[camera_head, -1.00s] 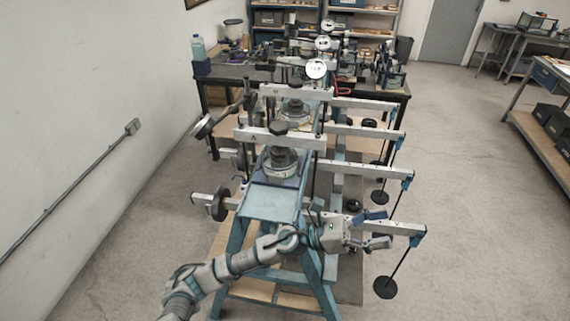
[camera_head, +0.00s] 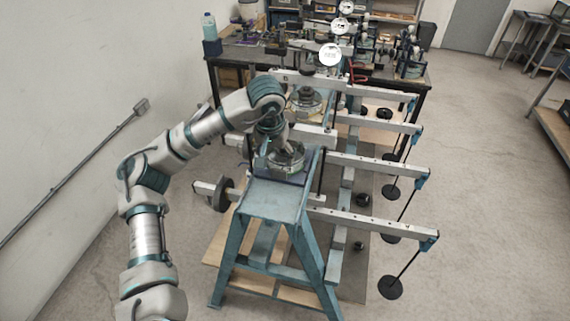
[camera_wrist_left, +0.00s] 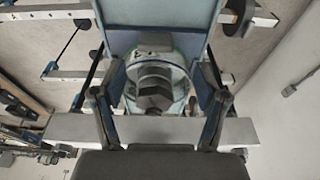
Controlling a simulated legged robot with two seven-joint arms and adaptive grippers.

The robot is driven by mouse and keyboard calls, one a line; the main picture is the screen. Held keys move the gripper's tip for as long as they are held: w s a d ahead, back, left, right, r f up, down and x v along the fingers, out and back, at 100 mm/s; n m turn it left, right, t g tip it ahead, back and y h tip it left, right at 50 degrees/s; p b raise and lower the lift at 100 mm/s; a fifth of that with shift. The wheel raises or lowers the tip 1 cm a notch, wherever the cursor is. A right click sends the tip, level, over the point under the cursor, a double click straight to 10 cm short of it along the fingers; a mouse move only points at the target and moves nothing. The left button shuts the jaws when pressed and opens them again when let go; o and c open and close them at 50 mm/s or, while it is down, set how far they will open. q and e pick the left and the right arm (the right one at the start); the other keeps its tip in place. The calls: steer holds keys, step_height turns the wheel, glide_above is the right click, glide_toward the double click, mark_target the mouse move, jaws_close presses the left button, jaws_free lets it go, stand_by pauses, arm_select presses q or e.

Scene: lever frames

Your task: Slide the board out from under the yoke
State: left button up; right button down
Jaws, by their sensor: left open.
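A round cell (camera_head: 286,158) stands on the near blue frame, with a dark bluish board (camera_head: 293,179) showing at its base. The board is mostly hidden. The pale yoke (camera_head: 315,137) crosses behind the cell and is partly covered by my arm. In the left wrist view, the cell with its dark hex top (camera_wrist_left: 153,94) lies between my left gripper's fingers, and the yoke (camera_wrist_left: 70,127) runs crosswise below them in the picture. My left gripper (camera_wrist_left: 161,72) is open with a finger on each side of the cell. Contact cannot be told. My right gripper is out of view.
The blue frame's bare top (camera_head: 273,201) is clear in front of the cell. Pale lever beams (camera_head: 375,224) with hanging dark weights (camera_head: 390,287) stick out on the right. Similar frames stand behind. A wall (camera_head: 60,100) is at the left.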

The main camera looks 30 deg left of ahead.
mark_target(280, 170)
arm_select(q)
steer(key=b+x, duration=0.1)
steer(key=x, duration=0.1)
steer(key=b+x, duration=0.1)
steer(key=x, duration=0.1)
steer(key=b+x, duration=0.1)
steer(key=x, duration=0.1)
steer(key=shift+d+f, duration=0.1)
steer(key=shift+d, duration=0.15)
steer(key=shift+w+d+f+b, duration=0.1)
steer(key=shift+f+b, duration=0.2)
steer(key=shift+b, duration=0.05)
steer(key=shift+w+f, duration=0.1)
steer(key=shift+f, duration=0.2)
steer(key=shift+f+b, duration=0.3)
steer(key=shift+f, duration=0.1)
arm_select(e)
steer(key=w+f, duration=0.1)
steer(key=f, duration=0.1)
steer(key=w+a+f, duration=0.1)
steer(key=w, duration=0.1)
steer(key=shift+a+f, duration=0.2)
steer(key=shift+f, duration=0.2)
